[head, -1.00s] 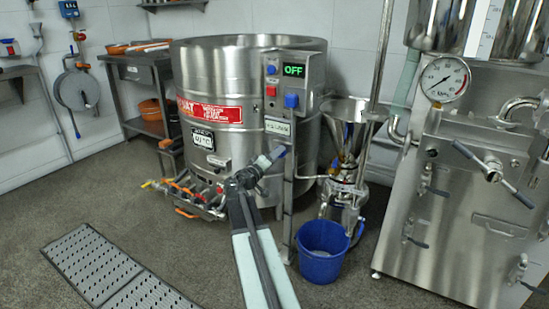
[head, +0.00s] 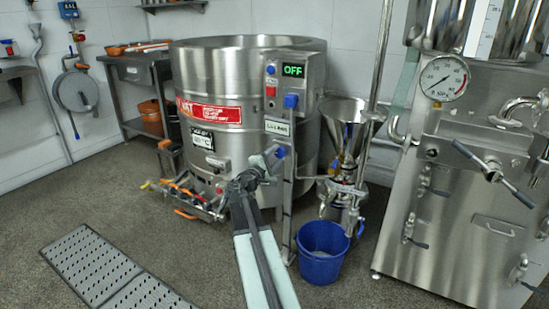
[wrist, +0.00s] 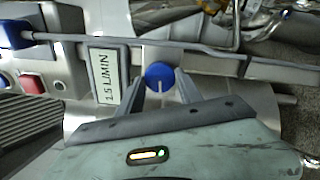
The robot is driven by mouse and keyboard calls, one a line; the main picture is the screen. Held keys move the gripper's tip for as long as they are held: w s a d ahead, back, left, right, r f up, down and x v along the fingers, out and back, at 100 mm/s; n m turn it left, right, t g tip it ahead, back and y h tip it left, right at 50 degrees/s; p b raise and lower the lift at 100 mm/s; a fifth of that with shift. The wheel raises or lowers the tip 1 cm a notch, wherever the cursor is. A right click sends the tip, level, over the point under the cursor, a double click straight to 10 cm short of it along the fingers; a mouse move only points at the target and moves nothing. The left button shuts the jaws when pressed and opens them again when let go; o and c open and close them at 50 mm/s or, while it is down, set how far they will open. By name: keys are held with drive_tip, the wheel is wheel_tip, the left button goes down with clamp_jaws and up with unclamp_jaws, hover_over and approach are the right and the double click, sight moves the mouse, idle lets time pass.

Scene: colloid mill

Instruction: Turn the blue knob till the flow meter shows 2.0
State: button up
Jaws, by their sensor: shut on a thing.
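The blue knob (wrist: 159,77) shows in the wrist view with a pale line on its face. It sits between the two fingertips of my gripper (wrist: 158,86), which is shut on it. In the wrist view the flow meter (wrist: 104,76) is a pale plate turned on its side, and it appears to read 1.5 L/MIN. In the head view the flow meter (head: 277,128) is on the post, too small to read surely. My gripper (head: 274,160) reaches the blue knob (head: 280,152) just below it.
A control box (head: 294,85) with a green OFF display, a red button and blue parts is above. A steel vat (head: 245,80) stands behind. A blue bucket (head: 322,252) stands right of my arm.

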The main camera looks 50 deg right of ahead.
drive_tip(key=shift+s+d+n, duration=0.2)
drive_tip(key=shift+n, duration=0.9)
drive_tip(key=o, duration=1.4)
drive_tip(key=shift+c, duration=0.2)
drive_tip(key=shift+a, duration=0.2)
drive_tip(key=v, duration=0.7)
drive_tip(key=shift+a, duration=0.25)
drive_tip(key=shift+s, duration=0.1)
